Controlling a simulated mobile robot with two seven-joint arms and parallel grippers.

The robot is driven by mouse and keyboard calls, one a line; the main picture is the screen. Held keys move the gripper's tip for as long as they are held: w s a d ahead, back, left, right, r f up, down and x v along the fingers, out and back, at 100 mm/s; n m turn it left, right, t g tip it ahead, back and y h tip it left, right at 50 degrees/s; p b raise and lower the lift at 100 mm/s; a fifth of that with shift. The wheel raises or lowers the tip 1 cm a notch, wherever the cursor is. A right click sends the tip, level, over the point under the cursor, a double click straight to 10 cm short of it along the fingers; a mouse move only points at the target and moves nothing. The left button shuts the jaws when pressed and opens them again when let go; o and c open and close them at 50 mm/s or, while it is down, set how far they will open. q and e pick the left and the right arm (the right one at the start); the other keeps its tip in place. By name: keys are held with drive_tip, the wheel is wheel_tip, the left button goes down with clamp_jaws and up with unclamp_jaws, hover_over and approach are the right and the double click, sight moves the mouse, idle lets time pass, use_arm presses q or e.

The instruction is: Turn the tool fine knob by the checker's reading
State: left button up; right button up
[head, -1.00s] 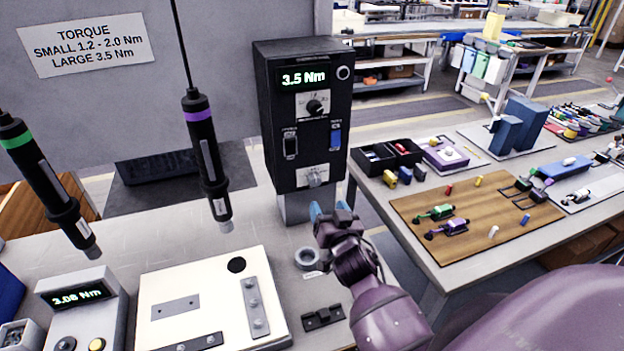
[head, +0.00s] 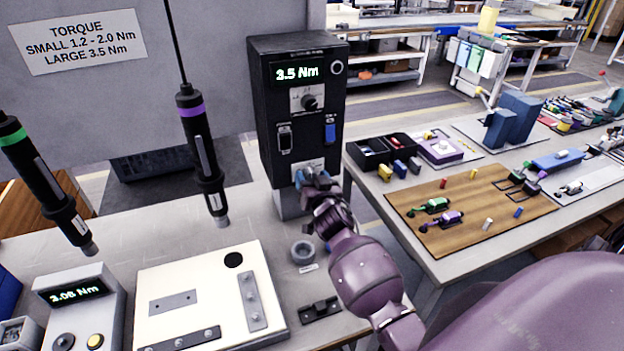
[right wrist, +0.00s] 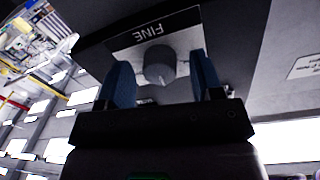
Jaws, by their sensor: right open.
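The black controller box (head: 300,120) reads 3.5 Nm. Its fine knob (right wrist: 159,66), grey and round, sits under an upside-down "FINE" label in the right wrist view. My right gripper (head: 314,182) is open at the box's lower front, hiding the knob in the head view. In the wrist view its blue fingers (right wrist: 162,80) stand on either side of the knob, with gaps showing. The checker (head: 78,310), a grey box at lower left, reads about 3.08 Nm, its digits blurred. A purple-banded screwdriver (head: 203,155) and a green-banded one (head: 45,185) hang at left. My left gripper is out of view.
A white plate fixture (head: 200,255) with grey metal strips lies in front of the box. A grey ring (head: 303,252) and a black bracket (head: 320,310) are on the bench near my right arm. A second bench (head: 440,265) with parts stands to the right.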

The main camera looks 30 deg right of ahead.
drive_tip(key=c, duration=0.9)
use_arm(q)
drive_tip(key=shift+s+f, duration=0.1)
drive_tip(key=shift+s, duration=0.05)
use_arm(e)
drive_tip(key=shift+m, duration=0.3)
drive_tip(key=m+p, duration=0.2)
drive_tip(key=m, duration=0.1)
drive_tip(key=shift+r, duration=0.1)
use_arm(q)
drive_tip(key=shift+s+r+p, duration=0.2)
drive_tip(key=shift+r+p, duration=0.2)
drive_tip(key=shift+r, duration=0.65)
use_arm(e)
drive_tip(key=shift+m, duration=0.9)
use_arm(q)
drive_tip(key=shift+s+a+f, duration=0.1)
